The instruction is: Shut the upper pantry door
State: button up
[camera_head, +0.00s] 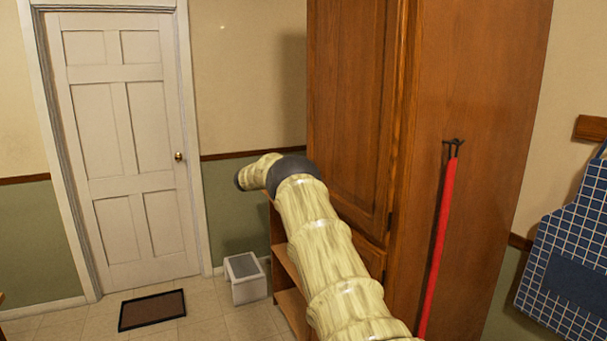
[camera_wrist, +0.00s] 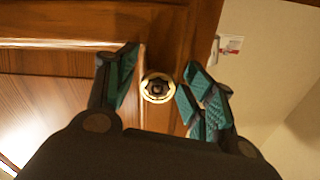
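The upper pantry door (camera_head: 348,90) is a tall brown wooden panel on the wooden pantry (camera_head: 470,150) in the head view. I cannot tell from this view how far it stands open. In the wrist view, a wooden panelled door (camera_wrist: 45,90) fills the left side, with a round brass knob (camera_wrist: 158,88) near its edge. My gripper (camera_wrist: 161,62) is open, its teal-padded fingers on either side of the knob. I cannot tell whether they touch it. In the head view my arm crosses in front of the pantry, and my fingers are not visible.
Open wooden shelves (camera_head: 290,300) show low beside my arm. A white bin (camera_head: 245,279) and a dark mat (camera_head: 151,309) lie on the floor near a white door (camera_head: 125,150). A red-handled tool (camera_head: 440,235) hangs on the pantry side. A blue checked apron (camera_head: 570,265) hangs at right.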

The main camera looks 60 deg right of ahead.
jog(key=v, duration=1.1)
jog(key=shift+w+a, duration=0.25)
jog(key=shift+a, duration=0.1)
jog(key=shift+f, duration=0.1)
